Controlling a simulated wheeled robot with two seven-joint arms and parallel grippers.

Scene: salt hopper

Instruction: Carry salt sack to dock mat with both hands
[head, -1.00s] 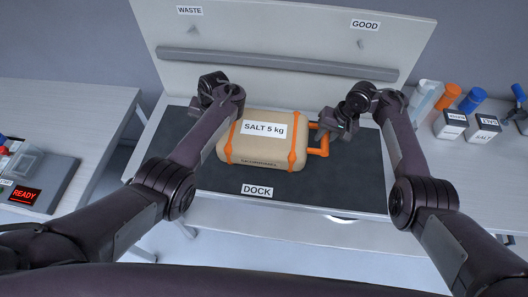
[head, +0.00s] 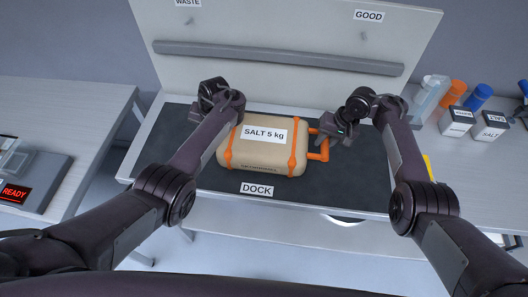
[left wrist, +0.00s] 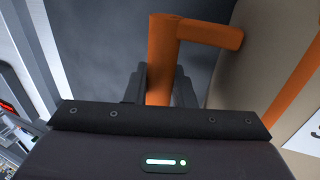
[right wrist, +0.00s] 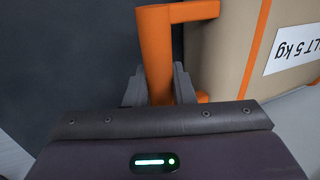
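The beige salt sack (head: 262,158) has orange straps, a "SALT 5 kg" label and an orange handle at each end. It lies flat over the dark dock mat (head: 225,182), behind the "DOCK" label; I cannot tell whether it touches the mat. My right gripper (head: 331,130) is shut on the right handle (head: 323,151); the right wrist view shows its fingers (right wrist: 159,88) on both sides of the handle bar. My left gripper (left wrist: 161,88) is shut on the left handle (left wrist: 160,55). In the head view my left arm hides that handle and the fingers.
A back panel (head: 290,30) with a grey rail (head: 280,58) and "WASTE" and "GOOD" labels stands behind the mat. Labelled boxes (head: 489,125) and bottles stand on the right table. A "READY" display (head: 14,193) is on the left table. The mat's front strip is clear.

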